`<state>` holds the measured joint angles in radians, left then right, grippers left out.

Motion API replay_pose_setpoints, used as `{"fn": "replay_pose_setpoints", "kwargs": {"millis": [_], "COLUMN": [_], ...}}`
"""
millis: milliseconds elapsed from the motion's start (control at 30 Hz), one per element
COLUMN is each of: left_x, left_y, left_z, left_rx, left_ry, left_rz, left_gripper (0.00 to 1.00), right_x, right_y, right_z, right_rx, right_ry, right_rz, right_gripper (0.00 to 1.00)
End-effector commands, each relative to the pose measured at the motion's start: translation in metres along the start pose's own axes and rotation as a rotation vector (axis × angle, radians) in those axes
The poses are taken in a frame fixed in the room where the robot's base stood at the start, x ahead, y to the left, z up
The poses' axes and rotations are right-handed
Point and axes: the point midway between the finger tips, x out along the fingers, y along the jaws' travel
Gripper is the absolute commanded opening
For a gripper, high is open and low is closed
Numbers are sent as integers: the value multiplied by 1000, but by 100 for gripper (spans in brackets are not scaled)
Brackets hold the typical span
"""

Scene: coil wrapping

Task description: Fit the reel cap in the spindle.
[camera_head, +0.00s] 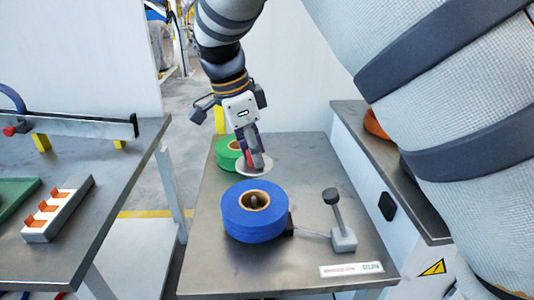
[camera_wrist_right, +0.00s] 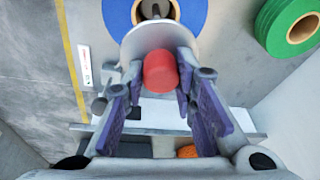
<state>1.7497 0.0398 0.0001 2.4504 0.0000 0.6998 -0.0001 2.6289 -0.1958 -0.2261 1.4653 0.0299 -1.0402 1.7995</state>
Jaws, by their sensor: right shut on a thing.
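The reel cap is a pale disc (camera_head: 243,170) with a red knob (camera_head: 258,161). My right gripper (camera_head: 254,157) is shut on the red knob and holds the cap above the table, behind the blue reel (camera_head: 235,222). The spindle (camera_head: 254,202) is a grey post inside the blue reel's brown core, with nothing on it. In the right wrist view the red knob (camera_wrist_right: 160,72) is between the fingers, and the disc (camera_wrist_right: 133,45) overlaps the near edge of the blue reel (camera_wrist_right: 195,12). My left gripper is not in view.
A green reel (camera_head: 226,153) stands behind the cap on the steel table (camera_head: 212,262). A small stand with a dark knob (camera_head: 343,238) is to the right of the blue reel. A left bench (camera_head: 95,190) holds a white tray with orange slots (camera_head: 57,208).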

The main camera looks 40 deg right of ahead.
Motion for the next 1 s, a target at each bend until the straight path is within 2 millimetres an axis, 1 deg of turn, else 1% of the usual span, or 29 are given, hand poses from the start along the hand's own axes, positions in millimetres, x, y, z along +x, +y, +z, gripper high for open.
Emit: {"fn": "replay_pose_setpoints", "kwargs": {"millis": [300,400,467,800,1000], "left_x": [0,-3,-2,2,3], "left_y": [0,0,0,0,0], "left_z": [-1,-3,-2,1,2], "left_rx": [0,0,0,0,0], "left_ry": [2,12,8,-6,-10], "left_rz": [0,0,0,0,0], "left_gripper": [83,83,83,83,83], "right_x": [0,-2,3,44,55], "right_y": [0,0,0,3,4], "right_z": [1,1,2,13,16], "right_rx": [2,2,1,0,0], "right_ry": [1,1,1,1,1], "right_rz": [1,1,6,9,6], "right_gripper": [0,0,0,0,0]}}
